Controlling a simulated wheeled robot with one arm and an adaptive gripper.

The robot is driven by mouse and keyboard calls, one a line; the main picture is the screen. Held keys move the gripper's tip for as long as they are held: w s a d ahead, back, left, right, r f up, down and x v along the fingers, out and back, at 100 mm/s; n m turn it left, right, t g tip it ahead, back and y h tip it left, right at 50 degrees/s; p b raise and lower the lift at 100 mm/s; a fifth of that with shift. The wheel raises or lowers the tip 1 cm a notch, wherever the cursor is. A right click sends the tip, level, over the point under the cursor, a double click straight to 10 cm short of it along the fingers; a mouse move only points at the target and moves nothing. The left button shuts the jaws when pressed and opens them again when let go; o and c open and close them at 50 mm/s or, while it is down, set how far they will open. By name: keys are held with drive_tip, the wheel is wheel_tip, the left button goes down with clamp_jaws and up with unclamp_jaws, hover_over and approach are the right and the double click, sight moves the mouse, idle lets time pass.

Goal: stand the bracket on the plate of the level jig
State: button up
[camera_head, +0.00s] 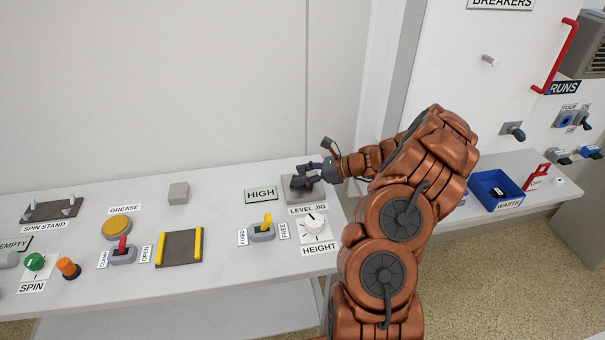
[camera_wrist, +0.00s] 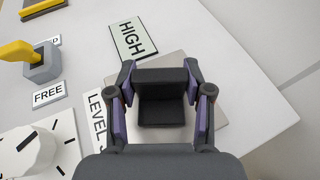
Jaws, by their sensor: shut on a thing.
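The bracket (camera_wrist: 161,112) is a dark grey angled piece between the two fingers of my gripper (camera_wrist: 160,92) in the wrist view. My gripper is shut on it, with a finger at each side. The pale grey plate of the level jig (camera_wrist: 178,57) lies under the bracket and is partly hidden by it and the fingers. In the head view my gripper (camera_head: 307,175) is over the jig plate (camera_head: 314,199), at the right end of the bench. I cannot tell whether the bracket touches the plate.
A HIGH sign (camera_head: 261,195) lies left of the jig. The HEIGHT dial (camera_head: 315,226) and a yellow FIXED/FREE lever (camera_head: 267,220) are in front. A grey block (camera_head: 178,193) stands farther left. A blue waste bin (camera_head: 496,190) is at right.

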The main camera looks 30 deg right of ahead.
drive_tip(key=shift+f, duration=0.15)
drive_tip(key=o, duration=1.3)
